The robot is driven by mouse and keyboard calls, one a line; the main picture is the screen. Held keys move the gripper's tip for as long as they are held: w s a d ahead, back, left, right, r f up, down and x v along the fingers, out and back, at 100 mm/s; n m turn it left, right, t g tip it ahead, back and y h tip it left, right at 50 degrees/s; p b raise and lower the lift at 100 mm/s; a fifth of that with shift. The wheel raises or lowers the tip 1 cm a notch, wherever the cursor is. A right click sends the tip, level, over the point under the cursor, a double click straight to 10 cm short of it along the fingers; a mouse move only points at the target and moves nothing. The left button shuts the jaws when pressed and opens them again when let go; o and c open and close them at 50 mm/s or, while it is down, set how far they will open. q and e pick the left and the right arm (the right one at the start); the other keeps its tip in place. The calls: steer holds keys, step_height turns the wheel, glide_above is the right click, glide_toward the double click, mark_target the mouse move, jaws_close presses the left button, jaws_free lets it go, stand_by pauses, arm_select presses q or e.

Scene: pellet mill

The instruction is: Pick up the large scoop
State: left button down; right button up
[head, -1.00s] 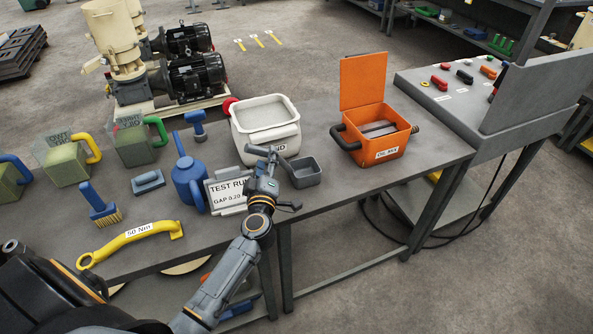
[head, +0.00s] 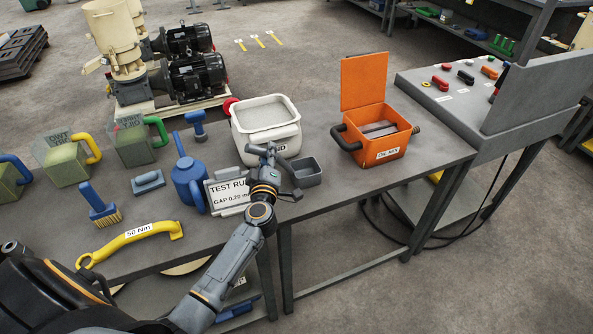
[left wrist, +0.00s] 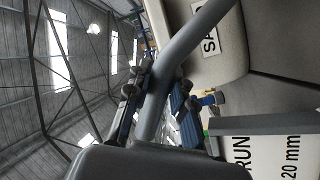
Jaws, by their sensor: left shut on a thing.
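The large scoop is grey, with a square bowl (head: 307,172) at the front right of the sand bin. Its tubular handle runs left from the bowl, mostly hidden behind my gripper. My left gripper (head: 268,163) is shut on this handle, in front of the bin. In the left wrist view the thick grey handle (left wrist: 190,42) passes between the fingers of my left gripper (left wrist: 157,98). I cannot tell whether the bowl touches the table. My right gripper is not in view.
The white sand bin (head: 239,136) stands just behind the scoop. A test-run sign (head: 228,193) and blue oil can (head: 187,182) are close on the left. An orange open box (head: 382,154) stands to the right.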

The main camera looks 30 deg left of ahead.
arm_select(q)
steer(key=shift+r, duration=0.2)
steer(key=shift+r+p, duration=0.35)
steer(key=shift+r, duration=0.15)
step_height(320, 180, up, 2)
steer(key=shift+r+p, duration=0.2)
steer(key=shift+p, duration=0.4)
steer(key=s+a+r+p, duration=0.2)
steer(key=s+r, duration=0.7)
steer(key=s, duration=0.4)
steer(key=shift+s+r+p, duration=0.2)
steer(key=shift+s+p, duration=0.1)
steer(key=shift+s, duration=0.1)
